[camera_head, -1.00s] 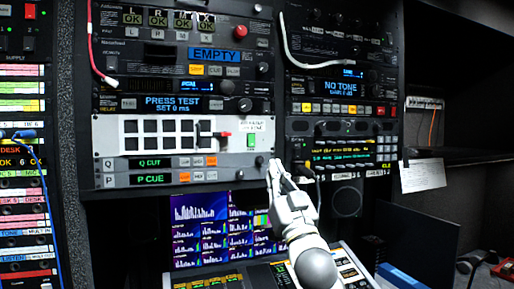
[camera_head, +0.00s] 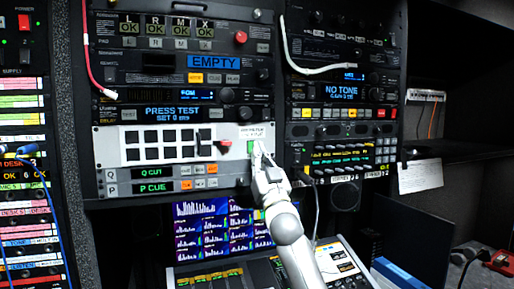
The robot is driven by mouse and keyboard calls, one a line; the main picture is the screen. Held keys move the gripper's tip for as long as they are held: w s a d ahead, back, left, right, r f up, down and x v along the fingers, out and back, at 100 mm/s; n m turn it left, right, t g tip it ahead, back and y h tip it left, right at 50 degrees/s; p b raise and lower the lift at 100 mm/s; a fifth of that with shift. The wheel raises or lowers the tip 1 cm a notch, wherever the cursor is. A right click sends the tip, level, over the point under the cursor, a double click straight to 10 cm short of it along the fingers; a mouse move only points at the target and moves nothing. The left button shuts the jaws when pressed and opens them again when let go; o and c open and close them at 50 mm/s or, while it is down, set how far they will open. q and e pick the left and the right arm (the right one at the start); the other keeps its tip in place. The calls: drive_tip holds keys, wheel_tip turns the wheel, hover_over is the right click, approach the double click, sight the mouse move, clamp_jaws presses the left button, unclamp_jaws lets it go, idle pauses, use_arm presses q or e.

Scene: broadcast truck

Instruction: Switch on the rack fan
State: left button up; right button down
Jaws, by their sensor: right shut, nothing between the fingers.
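A white panel (camera_head: 112,150) in the middle rack has a grid of black windows. At its right end is a small green switch (camera_head: 250,147) under a printed label (camera_head: 251,133) too small to read; I cannot tell for certain that it is the rack fan's. My right gripper (camera_head: 260,149) is shut and empty, its fingertips at the right edge of the green switch and partly covering it. I cannot tell whether they touch it, or which way the switch is set. My left gripper is not in view.
A red-tipped lever (camera_head: 224,143) sits left of the green switch. The Q CUT and P CUE rows (camera_head: 153,187) lie below. A white cable (camera_head: 290,55) hangs at the upper right, and a console (camera_head: 215,276) with a monitor (camera_head: 200,225) stands below.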

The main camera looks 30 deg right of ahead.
drive_tip(key=shift+w+d+f, duration=0.1)
drive_tip(key=shift+w, duration=0.35)
drive_tip(key=b, duration=0.1)
drive_tip(key=w+t+b, duration=0.1)
drive_tip(key=b, duration=0.1)
drive_tip(key=shift+d+f, duration=0.1)
drive_tip(key=shift+f, duration=0.1)
drive_tip(key=shift+s, duration=0.15)
